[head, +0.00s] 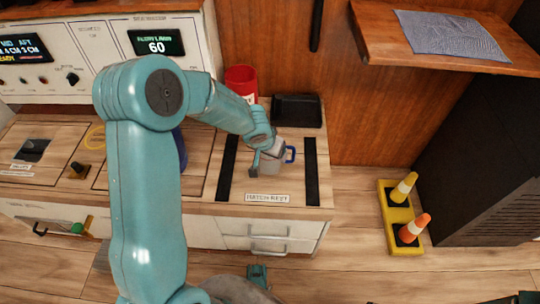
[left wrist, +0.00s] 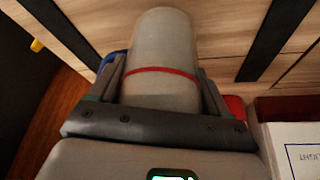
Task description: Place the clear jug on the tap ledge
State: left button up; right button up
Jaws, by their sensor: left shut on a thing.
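My left gripper (head: 266,158) is shut on the jug, one finger on each side (left wrist: 160,95). I cannot tell whether the jug's base touches the counter. No surface is marked as the tap ledge.
A red container (head: 241,80) and a black tray (head: 297,111) stand behind the jug. A wooden shelf (head: 400,48) with a grey cloth (head: 452,35) is at upper right. Orange and yellow cones (head: 412,228) stand on a yellow base.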

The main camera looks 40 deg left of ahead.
pick_arm(q)
jog(key=shift+f+b, duration=0.35)
jog(key=shift+b, duration=0.05)
jog(key=o, duration=1.1)
